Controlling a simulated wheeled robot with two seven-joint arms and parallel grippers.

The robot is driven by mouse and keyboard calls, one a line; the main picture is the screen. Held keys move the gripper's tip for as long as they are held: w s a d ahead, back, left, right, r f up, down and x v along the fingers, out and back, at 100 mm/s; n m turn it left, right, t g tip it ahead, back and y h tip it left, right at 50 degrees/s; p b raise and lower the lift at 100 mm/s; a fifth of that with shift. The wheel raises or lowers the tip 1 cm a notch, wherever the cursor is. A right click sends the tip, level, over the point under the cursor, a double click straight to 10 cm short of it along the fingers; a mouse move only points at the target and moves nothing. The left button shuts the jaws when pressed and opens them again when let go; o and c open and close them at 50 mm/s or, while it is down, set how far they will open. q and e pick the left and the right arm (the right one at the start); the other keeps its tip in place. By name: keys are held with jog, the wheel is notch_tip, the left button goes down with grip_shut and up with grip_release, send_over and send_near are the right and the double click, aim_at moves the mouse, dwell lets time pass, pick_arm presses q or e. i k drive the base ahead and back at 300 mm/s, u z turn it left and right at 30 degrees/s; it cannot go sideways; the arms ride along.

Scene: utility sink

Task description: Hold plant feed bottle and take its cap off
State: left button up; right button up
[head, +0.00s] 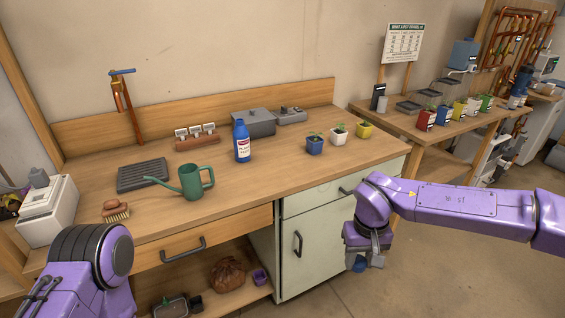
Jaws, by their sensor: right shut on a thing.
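The blue plant feed bottle (242,146) stands upright on the wooden bench, with a white and red label facing me. Its narrow top shows, but it is too small to tell whether a cap sits on it. My right gripper (367,256) is in front of the bench's right end, low and well away from the bottle. It points down and is shut on a small blue thing (358,265) that looks like a cap, mostly hidden by the fingers. My left arm shows at the lower left, but its gripper is out of view.
A green watering can (192,182) stands left of the bottle, near a brush (116,211) and a dark tray (143,175). A grey box (253,122) is behind the bottle. Small potted plants (339,134) stand to its right. The bench's front right is clear.

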aim_at(242, 148)
jog(key=z, duration=1.2)
jog(key=i, duration=0.9)
jog(key=u, duration=2.4)
